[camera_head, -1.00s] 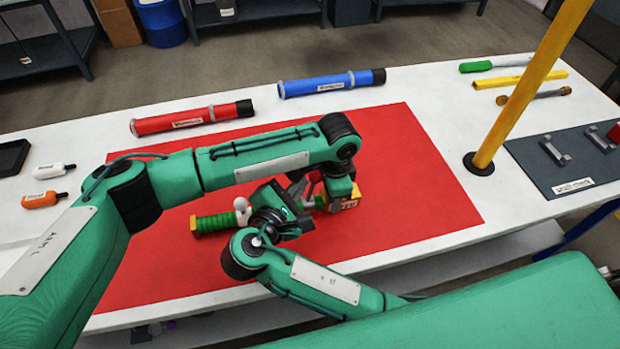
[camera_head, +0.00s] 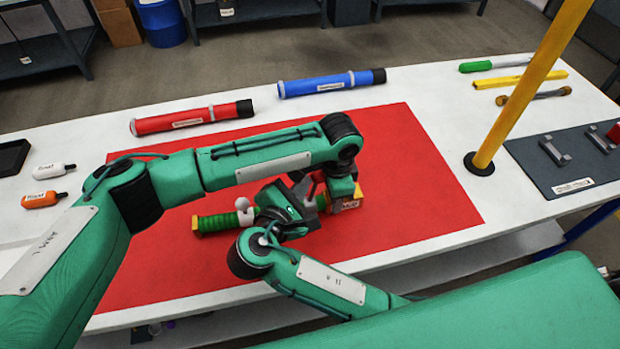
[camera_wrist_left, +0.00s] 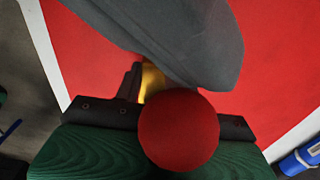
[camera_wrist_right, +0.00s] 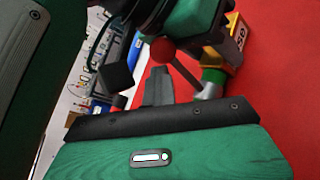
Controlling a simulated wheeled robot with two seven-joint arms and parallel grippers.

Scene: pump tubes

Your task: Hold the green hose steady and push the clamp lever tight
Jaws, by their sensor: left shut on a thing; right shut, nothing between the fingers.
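The green hose (camera_head: 215,222) lies across the red mat, its right end at a yellow block (camera_head: 350,198). The block also shows in the right wrist view (camera_wrist_right: 236,38). The clamp lever has a red ball knob (camera_wrist_right: 163,50), large in the left wrist view (camera_wrist_left: 178,130). My right gripper (camera_head: 303,190) is shut and empty, low over the hose near the lever. Whether it touches the lever is unclear.
Red (camera_head: 190,118) and blue (camera_head: 330,84) tubes lie behind the red mat (camera_head: 400,150). A yellow post (camera_head: 525,90) rises at the right, beside a dark tray (camera_head: 550,175). The mat's right part is clear.

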